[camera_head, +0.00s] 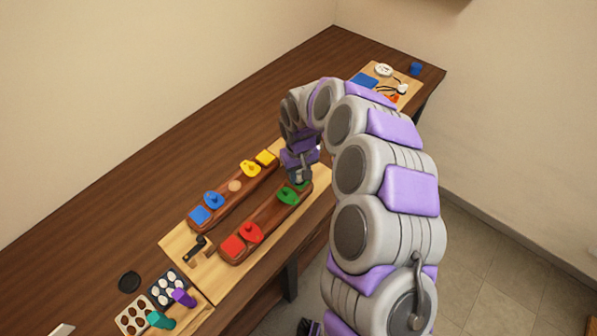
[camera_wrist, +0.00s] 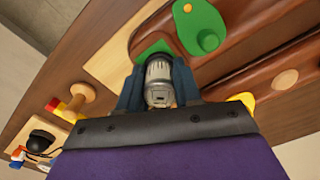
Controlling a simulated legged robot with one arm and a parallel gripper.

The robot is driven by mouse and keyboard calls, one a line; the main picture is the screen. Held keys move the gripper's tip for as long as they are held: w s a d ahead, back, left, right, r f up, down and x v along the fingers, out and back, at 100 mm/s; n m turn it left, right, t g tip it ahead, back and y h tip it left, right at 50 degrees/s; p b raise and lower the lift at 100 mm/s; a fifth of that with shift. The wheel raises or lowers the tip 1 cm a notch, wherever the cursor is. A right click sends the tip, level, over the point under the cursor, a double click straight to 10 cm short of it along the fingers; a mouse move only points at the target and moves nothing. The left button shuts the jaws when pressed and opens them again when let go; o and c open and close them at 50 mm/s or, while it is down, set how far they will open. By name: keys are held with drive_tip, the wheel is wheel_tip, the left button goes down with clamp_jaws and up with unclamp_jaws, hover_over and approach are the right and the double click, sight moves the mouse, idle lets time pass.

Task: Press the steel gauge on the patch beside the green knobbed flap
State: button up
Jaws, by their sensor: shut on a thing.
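My gripper (camera_wrist: 158,76) is shut on the steel gauge (camera_wrist: 159,82), a grey metal cylinder between its two dark fingers. The gauge's far end is over the green patch (camera_wrist: 153,47) in the wrist view, and hides part of it. I cannot tell whether they touch. The green knobbed flap (camera_wrist: 200,26) lies beside the patch, to the upper right. In the head view, my gripper (camera_head: 300,178) is low at the right end of the front brown bar, beside the green flap (camera_head: 288,196). The gauge's tip and the patch are not clear there.
The front bar also carries a red flap (camera_head: 250,233) and red patch (camera_head: 232,246). The back bar has blue (camera_head: 213,200) and yellow (camera_head: 250,168) flaps. A black-handled tool (camera_head: 197,246), a black disc (camera_head: 129,281) and trays (camera_head: 135,316) are at the left. Bare table lies behind the bars.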

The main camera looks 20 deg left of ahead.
drive_tip(key=shift+f, duration=0.35)
idle(1.0)
drive_tip(key=o, duration=1)
drive_tip(key=shift+d, duration=0.1)
drive_tip(key=shift+c, duration=0.2)
drive_tip(key=shift+r, duration=0.1)
drive_tip(key=shift+r, duration=0.3)
wheel_tip(320, 180, up, 17)
drive_tip(key=p, duration=0.2)
drive_tip(key=shift+f+p, duration=0.15)
drive_tip(key=shift+p, duration=0.2)
